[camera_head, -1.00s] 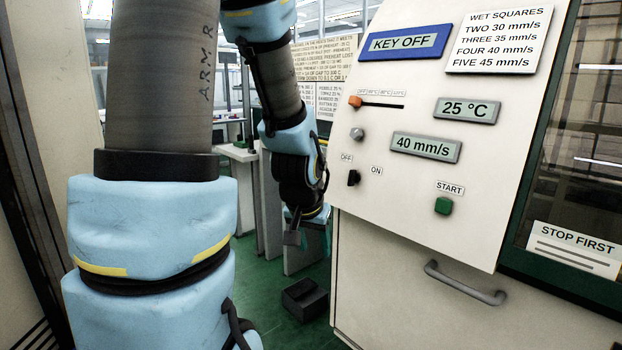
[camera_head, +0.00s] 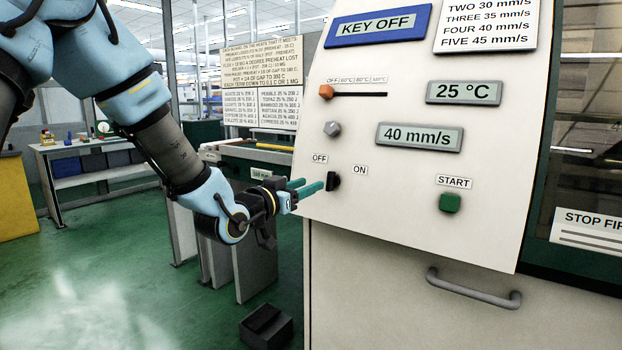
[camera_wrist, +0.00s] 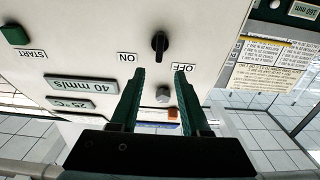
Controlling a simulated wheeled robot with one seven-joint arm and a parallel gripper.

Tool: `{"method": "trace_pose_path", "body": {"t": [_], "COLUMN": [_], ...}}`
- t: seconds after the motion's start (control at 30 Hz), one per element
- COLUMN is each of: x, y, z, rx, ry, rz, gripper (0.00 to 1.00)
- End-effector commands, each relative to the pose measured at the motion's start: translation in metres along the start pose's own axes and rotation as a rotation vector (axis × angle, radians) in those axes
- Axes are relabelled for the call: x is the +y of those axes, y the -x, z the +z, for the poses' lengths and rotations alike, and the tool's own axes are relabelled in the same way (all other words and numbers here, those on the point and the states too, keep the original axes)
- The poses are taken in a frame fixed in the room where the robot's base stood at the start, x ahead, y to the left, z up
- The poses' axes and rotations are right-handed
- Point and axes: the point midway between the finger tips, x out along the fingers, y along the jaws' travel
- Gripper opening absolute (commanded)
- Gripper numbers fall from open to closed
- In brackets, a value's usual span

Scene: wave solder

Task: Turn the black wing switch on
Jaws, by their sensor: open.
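The black wing switch (camera_head: 333,181) sits low on the left of the white machine panel, between the OFF label (camera_head: 320,159) and the ON label (camera_head: 360,170). Its wing looks about upright, leaning towards OFF in the head view. In the wrist view the switch (camera_wrist: 159,45) stands beyond the fingertips, between the ON and OFF labels. My gripper (camera_head: 308,187) has green fingers and points at the switch from the left. In the wrist view my gripper (camera_wrist: 159,71) is open and empty, its fingers apart on either side of the switch's line. Whether a fingertip touches the switch is unclear.
On the panel are a grey knob (camera_head: 332,129), an orange slider (camera_head: 326,91), a green START button (camera_head: 450,202) and a KEY OFF display (camera_head: 376,26). A grey handle (camera_head: 473,289) sticks out below. A dark box (camera_head: 266,327) lies on the floor.

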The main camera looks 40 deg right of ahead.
Motion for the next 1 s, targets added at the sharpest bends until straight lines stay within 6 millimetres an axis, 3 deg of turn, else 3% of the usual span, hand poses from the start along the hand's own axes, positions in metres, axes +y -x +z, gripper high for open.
{"method": "trace_pose_path", "body": {"t": [0.2, 0.43, 0.87, 1.0], "x": [0.001, -0.001, -0.001, -0.001], "y": [-0.043, -0.075, -0.085, -0.085], "z": [-0.002, -0.001, 0.001, 0.001], "rx": [-0.001, -0.002, -0.003, -0.003], "ry": [0.002, 0.001, 0.001, 0.001], "rz": [0.001, -0.001, -0.002, -0.002], "gripper": [0.46, 0.46, 0.46, 0.32]}}
